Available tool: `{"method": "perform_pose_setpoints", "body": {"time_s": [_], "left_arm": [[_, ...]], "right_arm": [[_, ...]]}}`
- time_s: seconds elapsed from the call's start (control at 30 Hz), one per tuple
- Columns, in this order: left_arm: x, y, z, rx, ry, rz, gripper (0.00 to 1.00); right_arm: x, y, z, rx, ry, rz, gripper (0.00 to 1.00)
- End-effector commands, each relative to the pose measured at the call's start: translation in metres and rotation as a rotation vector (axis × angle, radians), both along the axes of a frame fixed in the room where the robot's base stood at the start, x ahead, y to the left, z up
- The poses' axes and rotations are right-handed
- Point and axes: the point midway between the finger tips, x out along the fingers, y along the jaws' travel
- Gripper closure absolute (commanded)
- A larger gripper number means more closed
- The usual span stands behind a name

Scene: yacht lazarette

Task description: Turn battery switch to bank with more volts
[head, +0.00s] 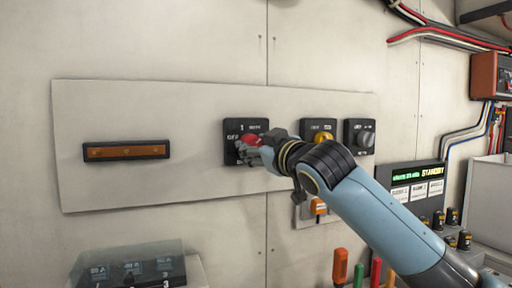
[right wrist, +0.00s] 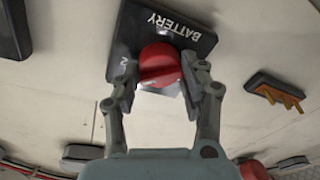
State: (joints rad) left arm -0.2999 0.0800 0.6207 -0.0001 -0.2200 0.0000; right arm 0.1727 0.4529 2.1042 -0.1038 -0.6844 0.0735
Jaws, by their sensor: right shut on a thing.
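The battery switch is a black square plate (head: 258,125) with a red knob (head: 249,140), mounted on the pale panel. Its markings show "1", "BOTH" and "OFF" in the head view. In the right wrist view its plate (right wrist: 191,25) reads "BATTERY", with a "2" near one edge, and the red knob (right wrist: 160,66) sits between my fingers. My right gripper (head: 250,148) is shut on the red knob, one finger on each side, as the right wrist view (right wrist: 163,84) shows. The gripper hides part of the switch in the head view. My left gripper is not in view.
A yellow-knobbed switch (head: 322,135) and a grey-knobbed switch (head: 364,138) sit close to the right. A display unit (head: 415,186) reads "STANDBY". An amber-faced bar (head: 126,151) is at left. Several screwdrivers (head: 340,266) stand below. A clear-covered box (head: 130,265) is at lower left.

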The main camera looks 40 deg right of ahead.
Motion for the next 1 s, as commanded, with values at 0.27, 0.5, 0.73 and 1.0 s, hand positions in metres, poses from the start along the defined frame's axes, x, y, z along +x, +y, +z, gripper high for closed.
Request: {"method": "perform_pose_setpoints", "body": {"time_s": [0.27, 0.5, 0.73, 1.0], "left_arm": [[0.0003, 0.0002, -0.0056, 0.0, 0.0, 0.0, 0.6], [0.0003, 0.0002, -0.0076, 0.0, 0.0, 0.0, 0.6], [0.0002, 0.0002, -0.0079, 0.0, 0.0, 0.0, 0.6], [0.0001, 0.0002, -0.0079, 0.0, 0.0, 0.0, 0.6]], "right_arm": [[0.0001, 0.0, -0.0022, 0.169, -0.038, -0.001, 0.89], [0.0001, 0.0, -0.002, 0.244, -0.055, -0.001, 0.89], [0.0002, 0.0, -0.0017, 0.264, -0.061, -0.001, 0.89], [0.0002, 0.0001, -0.0016, 0.265, -0.061, 0.0, 0.89]]}}
